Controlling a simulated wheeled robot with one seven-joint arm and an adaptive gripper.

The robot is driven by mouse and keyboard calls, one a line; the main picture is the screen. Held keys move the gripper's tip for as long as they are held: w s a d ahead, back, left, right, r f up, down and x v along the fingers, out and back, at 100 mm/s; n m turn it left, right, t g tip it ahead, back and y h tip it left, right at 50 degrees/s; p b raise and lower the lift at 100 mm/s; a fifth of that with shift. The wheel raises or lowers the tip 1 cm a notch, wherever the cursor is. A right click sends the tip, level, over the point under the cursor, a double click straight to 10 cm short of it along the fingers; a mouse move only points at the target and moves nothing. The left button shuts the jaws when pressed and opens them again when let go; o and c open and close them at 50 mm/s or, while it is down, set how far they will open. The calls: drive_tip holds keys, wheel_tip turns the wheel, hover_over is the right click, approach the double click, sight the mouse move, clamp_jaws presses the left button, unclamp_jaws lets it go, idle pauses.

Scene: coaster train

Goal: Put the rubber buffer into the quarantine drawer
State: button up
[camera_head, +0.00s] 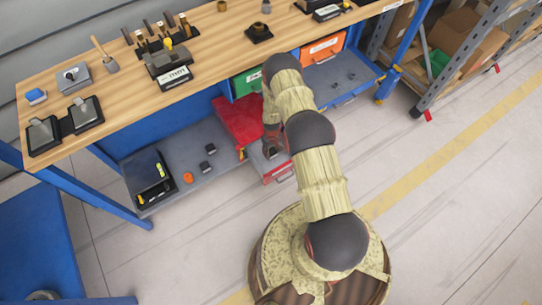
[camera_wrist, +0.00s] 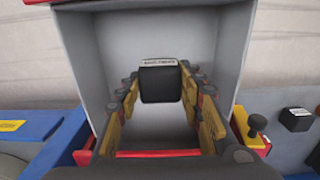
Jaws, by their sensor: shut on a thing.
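In the wrist view my gripper (camera_wrist: 159,82) is shut on a small black block with a white label, which I take as the rubber buffer (camera_wrist: 161,86). The label is too small to read. The block is held within the outline of an open grey drawer with red edges (camera_wrist: 82,55). I cannot tell its height above the drawer floor. In the head view the red drawer (camera_head: 281,174) is pulled out at the lower shelf, partly hidden by my arm. My gripper (camera_head: 271,150) is over it; the held block is not clear there.
Green (camera_head: 247,82) and orange (camera_head: 323,49) drawers sit under the bench top. The lower shelf (camera_head: 190,185) carries a black tray (camera_head: 150,178), an orange disc (camera_head: 188,178) and small dark blocks (camera_head: 207,149). A black knob (camera_wrist: 257,122) stands right of the drawer.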

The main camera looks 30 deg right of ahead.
sight(271, 149)
drive_tip(key=shift+w+d+f, duration=0.1)
drive_tip(key=shift+w+f, duration=0.25)
drive_tip(key=shift+f, duration=0.05)
drive_tip(key=shift+w+d+f+b, duration=0.15)
drive_tip(key=shift+f+b, duration=0.3)
drive_tip(key=shift+f, duration=0.45)
drive_tip(key=shift+w+a+f+b, duration=0.15)
drive_tip(key=shift+f+b, duration=0.3)
drive_tip(key=shift+f, duration=0.45)
drive_tip(key=shift+d+f, duration=0.1)
drive_tip(key=shift+f, duration=0.05)
drive_tip(key=o, duration=1.2)
drive_tip(key=shift+o, duration=0.2)
wheel_tip(271, 149, up, 12)
drive_tip(key=p, duration=0.4)
drive_tip(key=shift+s, duration=0.1)
